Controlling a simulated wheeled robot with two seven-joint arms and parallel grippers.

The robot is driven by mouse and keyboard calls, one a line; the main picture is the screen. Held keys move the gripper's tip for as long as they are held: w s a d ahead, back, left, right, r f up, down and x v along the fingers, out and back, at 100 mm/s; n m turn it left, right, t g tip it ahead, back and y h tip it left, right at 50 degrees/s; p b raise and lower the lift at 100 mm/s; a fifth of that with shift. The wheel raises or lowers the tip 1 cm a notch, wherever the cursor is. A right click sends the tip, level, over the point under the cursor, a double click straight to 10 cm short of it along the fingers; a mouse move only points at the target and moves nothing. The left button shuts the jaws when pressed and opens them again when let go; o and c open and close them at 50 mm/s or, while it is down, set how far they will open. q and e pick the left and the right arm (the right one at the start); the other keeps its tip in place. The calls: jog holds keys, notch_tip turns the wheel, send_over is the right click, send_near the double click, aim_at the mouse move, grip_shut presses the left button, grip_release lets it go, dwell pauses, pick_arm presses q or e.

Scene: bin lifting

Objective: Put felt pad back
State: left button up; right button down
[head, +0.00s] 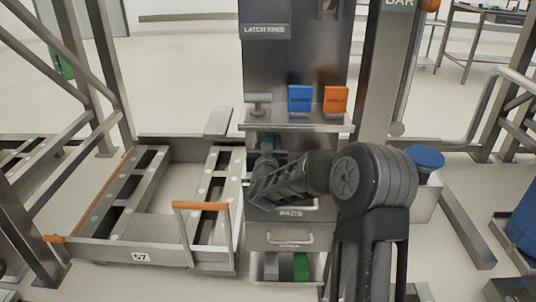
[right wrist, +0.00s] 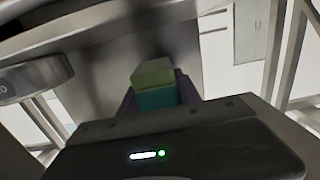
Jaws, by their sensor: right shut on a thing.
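My right gripper (head: 266,152) reaches in front of the cabinet, just under its shelf. In the right wrist view it is shut on a small block, the felt pad (right wrist: 154,84), olive green on top and teal below. In the head view my arm hides most of the pad. A drawer labelled PADS (head: 291,213) is below my right gripper, and my arm partly covers it. I cannot tell whether the pad touches anything besides the fingers. My left gripper is not in view.
An open bottom drawer (head: 289,280) holds a grey block (head: 271,266) and a green block (head: 301,266). The shelf (head: 300,121) carries a blue box (head: 299,98) and an orange box (head: 335,99). A metal cart (head: 115,250) with orange handles stands left of the cabinet.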

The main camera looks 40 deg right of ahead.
notch_tip(320, 180, down, 4)
jog(key=shift+r+b, duration=0.2)
jog(key=shift+b, duration=0.7)
jog(key=shift+f, duration=0.2)
jog(key=c, duration=0.8)
grip_release()
jog(key=shift+r, duration=0.1)
jog(key=shift+c, duration=0.2)
